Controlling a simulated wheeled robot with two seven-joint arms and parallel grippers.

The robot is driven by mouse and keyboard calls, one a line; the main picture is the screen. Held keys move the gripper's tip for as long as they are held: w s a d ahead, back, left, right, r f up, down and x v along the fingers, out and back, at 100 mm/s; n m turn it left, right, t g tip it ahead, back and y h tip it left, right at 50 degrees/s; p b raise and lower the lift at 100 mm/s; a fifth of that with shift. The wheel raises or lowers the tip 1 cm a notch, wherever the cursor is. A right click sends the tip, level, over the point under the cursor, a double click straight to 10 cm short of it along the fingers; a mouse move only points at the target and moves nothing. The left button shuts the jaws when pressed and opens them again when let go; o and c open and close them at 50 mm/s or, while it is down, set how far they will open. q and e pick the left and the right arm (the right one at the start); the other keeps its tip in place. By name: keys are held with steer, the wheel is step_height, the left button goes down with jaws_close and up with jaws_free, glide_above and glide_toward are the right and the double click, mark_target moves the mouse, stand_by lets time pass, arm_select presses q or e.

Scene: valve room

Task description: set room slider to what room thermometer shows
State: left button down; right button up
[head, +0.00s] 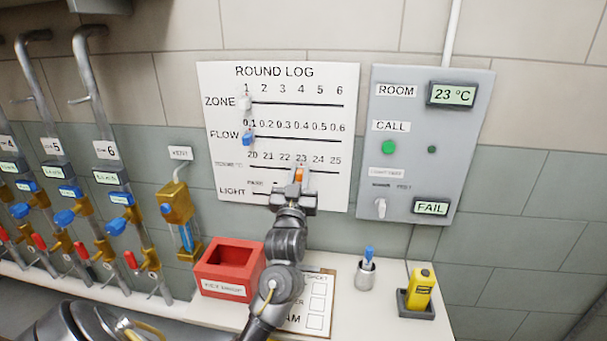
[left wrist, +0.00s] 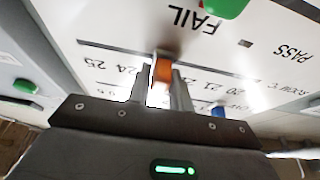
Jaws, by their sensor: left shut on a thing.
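The white round log board (head: 213,85) hangs on the wall with rows for zone, flow, room and light. The room thermometer display (head: 453,95) on the grey panel reads 23 °C. The orange room slider knob (head: 298,174) is just under the 23 mark of the 20–25 scale. My left gripper (head: 297,183) is shut on this knob at the board. In the left wrist view the orange knob (left wrist: 163,70) shows between the fingers of the left gripper (left wrist: 168,88). The gripper hides part of the light row. My right gripper is not in view.
The zone knob (head: 244,104) is white, under 1; the flow knob (head: 248,138) is blue, under 0.1. A green knob (left wrist: 228,6) shows near FAIL. A red box (head: 228,268), a pen cup (head: 365,274) and a yellow device (head: 420,288) stand on the shelf below.

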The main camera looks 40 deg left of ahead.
arm_select(q)
steer(key=c, duration=1.3)
jaws_free()
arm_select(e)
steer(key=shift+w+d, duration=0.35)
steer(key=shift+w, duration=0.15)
arm_select(q)
steer(key=shift+s+d+f, duration=0.15)
steer(key=shift+s+f, duration=0.05)
steer(key=b+v, duration=0.2)
steer(key=v, duration=0.8)
steer(key=shift+s, duration=0.1)
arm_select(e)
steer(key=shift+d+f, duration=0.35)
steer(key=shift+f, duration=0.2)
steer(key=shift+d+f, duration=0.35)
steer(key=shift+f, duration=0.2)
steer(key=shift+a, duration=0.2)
